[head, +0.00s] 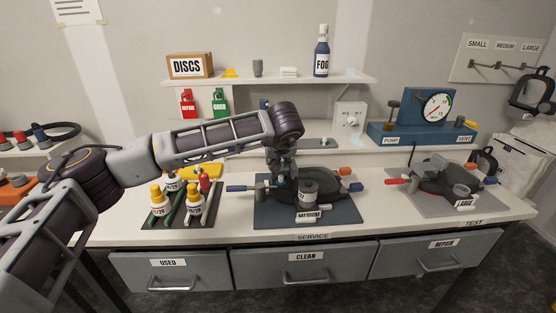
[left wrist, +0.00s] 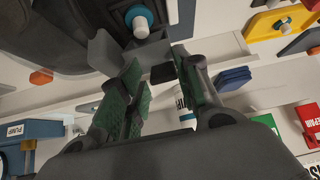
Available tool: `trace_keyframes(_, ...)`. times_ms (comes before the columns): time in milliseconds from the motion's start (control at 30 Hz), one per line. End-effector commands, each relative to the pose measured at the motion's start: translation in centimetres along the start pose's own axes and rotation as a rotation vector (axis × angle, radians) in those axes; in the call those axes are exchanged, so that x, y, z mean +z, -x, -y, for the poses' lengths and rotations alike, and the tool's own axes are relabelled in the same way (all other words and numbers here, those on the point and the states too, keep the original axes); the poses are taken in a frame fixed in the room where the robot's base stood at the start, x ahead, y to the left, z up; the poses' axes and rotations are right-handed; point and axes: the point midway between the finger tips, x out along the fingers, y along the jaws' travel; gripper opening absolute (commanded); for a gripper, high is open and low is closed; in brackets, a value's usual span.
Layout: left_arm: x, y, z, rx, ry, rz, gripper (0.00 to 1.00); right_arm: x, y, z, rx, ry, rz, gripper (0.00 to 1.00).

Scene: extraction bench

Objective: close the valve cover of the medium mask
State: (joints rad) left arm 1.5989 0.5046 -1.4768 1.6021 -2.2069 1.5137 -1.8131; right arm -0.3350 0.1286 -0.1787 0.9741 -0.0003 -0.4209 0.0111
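The medium mask (head: 325,178) is dark and lies on a dark mat (head: 270,217) labelled MEDIUM, in the middle of the bench. A grey canister (head: 308,190) stands at its front. My left gripper (head: 281,178) points down over the mask's left part and hides some of it. In the left wrist view its green-padded fingers (left wrist: 158,90) are apart, with no object visibly clamped between them. A teal ring with a pale knob (left wrist: 140,22) and a grey block (left wrist: 101,48) show just beyond the fingertips. I cannot tell the valve cover's position. My right gripper is not in view.
Left is a tray with yellow-capped bottles (head: 157,198). Right is the large mask (head: 440,180) on a grey mat. Blue and orange handles (head: 350,187) stick out beside the medium mask. A shelf (head: 270,79) and blue pump unit (head: 425,120) stand behind. Drawers (head: 305,265) are shut.

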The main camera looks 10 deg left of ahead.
Motion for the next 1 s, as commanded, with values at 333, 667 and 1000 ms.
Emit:
trace_keyframes(333,-0.2,0.1,0.1,-0.001,0.002,-0.003,0.48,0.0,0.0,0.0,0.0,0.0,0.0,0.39)
trace_keyframes(667,-0.3,1.4,0.1,0.0,0.002,-0.005,0.48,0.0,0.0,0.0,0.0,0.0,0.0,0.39)
trace_keyframes(1000,-0.2,5.9,0.0,0.002,0.001,-0.005,0.48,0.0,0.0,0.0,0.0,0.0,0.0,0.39)
